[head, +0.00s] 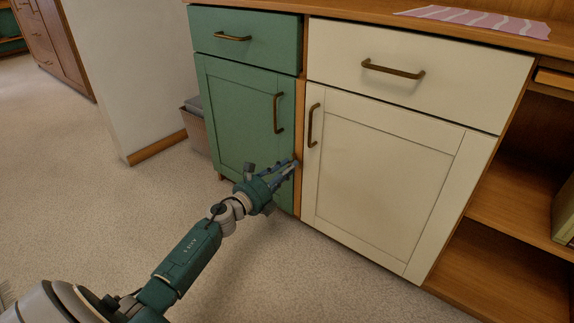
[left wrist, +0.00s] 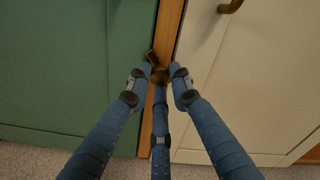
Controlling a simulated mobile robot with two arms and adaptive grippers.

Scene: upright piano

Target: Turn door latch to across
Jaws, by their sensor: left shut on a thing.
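The door latch (left wrist: 151,58) is a small brown piece on the wooden post (left wrist: 167,35) between the green door (left wrist: 75,60) and the cream door (left wrist: 255,80). In the left wrist view its visible end tilts up and to the left, toward the green door; the rest is partly hidden by fingers. My left gripper (head: 292,165) reaches the post below the door handles, and its fingers (left wrist: 160,77) are closed around the latch. In the head view the fingers hide the latch. Both doors look shut. My right gripper is not in view.
A green drawer (head: 245,48) and a cream drawer (head: 420,90) sit above the doors. Bar handles stick out from the green door (head: 278,113) and cream door (head: 314,125). Open shelves (head: 520,205) are at right. The floor (head: 330,275) in front is clear.

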